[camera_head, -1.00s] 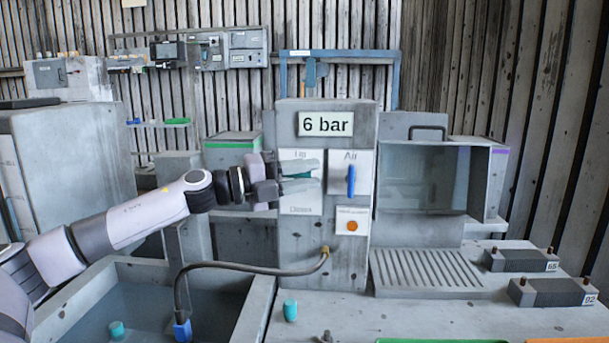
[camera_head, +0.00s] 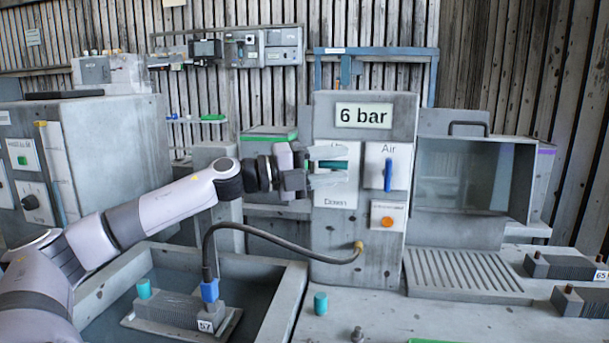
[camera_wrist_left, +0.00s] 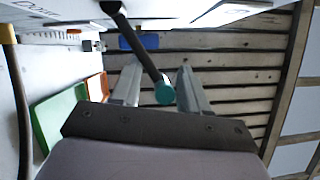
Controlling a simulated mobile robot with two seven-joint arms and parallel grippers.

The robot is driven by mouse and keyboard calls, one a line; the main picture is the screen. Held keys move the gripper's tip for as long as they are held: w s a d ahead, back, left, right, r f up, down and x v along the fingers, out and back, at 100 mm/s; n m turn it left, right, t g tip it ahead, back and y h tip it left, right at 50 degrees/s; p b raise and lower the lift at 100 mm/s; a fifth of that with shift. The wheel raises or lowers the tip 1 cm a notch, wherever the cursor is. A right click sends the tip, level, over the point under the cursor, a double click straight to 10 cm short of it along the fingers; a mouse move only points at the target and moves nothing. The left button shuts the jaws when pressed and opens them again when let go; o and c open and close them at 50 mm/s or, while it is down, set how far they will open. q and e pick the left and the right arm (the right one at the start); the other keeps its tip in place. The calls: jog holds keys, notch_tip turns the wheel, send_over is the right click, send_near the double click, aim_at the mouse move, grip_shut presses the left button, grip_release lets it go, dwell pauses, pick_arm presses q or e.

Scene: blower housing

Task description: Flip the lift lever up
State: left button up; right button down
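The lift lever is a dark rod with a teal tip (camera_wrist_left: 165,93) in the left wrist view. Its base is at the panel at the top of that view. In the head view its teal part (camera_head: 334,165) shows in front of the white lift panel (camera_head: 335,190), whose lower label reads "Down". In the wrist view the lever tip lies between the fingers, with a gap at least on one side. My right gripper is not in view.
Right of the lift panel are a blue Air lever (camera_head: 388,175) and an orange button (camera_head: 387,222). A hose (camera_head: 285,237) loops below my left arm to a block marked 57 (camera_head: 170,310) in the basin. A clear-fronted box (camera_head: 460,178) stands at right.

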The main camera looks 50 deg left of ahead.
pick_arm(q)
jog(key=shift+s+a+f+b, duration=0.2)
jog(key=shift+s+b, duration=0.2)
jog(key=shift+b, duration=0.25)
jog(key=shift+s+a+r, duration=0.1)
jog(key=shift+s+r, duration=0.05)
jog(key=shift+s, duration=0.1)
jog(key=shift+v, duration=2.15)
